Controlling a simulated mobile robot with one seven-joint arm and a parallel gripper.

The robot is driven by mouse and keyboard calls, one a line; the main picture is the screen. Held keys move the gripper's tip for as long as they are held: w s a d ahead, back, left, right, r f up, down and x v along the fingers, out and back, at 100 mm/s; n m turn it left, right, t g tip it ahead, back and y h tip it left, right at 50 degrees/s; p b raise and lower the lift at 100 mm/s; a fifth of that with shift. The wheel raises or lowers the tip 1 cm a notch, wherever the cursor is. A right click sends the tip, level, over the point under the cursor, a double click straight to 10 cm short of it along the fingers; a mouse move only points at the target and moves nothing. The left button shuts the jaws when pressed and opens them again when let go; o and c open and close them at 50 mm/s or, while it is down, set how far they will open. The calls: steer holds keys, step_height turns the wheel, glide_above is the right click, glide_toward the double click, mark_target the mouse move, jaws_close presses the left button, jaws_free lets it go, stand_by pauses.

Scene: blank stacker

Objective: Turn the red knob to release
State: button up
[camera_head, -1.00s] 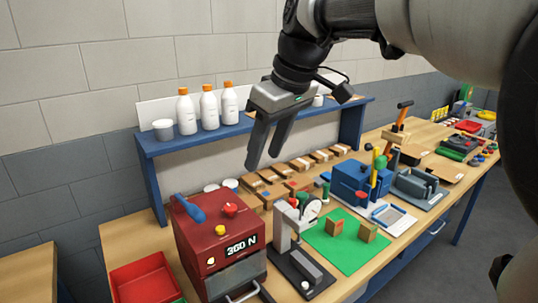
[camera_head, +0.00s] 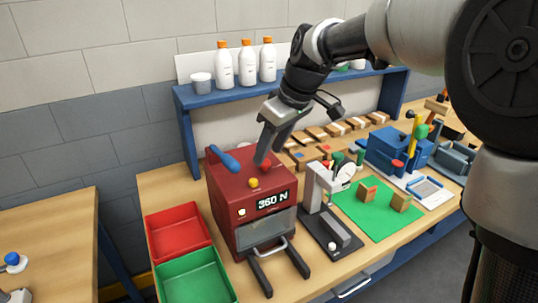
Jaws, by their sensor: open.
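The red machine (camera_head: 228,192) stands on the wooden bench with a display reading 360 N. The red knob (camera_head: 266,163) is on its top, at the right and partly hidden beside my finger. A yellow button (camera_head: 253,183) is on the front edge and a blue lever (camera_head: 225,158) is at the top left. My gripper (camera_head: 264,151) points down over the top of the machine, its fingertips close to the red knob. The jaws are open, seen nearly edge-on, so one finger mostly hides the other. I cannot tell whether the fingers touch the knob.
A blue shelf (camera_head: 192,98) with white bottles stands behind. A grey press with a dial (camera_head: 330,190) stands close on the right, then a green mat (camera_head: 355,213) with small blocks. Red (camera_head: 155,228) and green (camera_head: 175,268) trays lie to the left.

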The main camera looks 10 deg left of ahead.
mark_target(264, 165)
steer(key=shift+x, duration=1.4)
steer(key=c, duration=1.1)
steer(key=shift+o, duration=0.2)
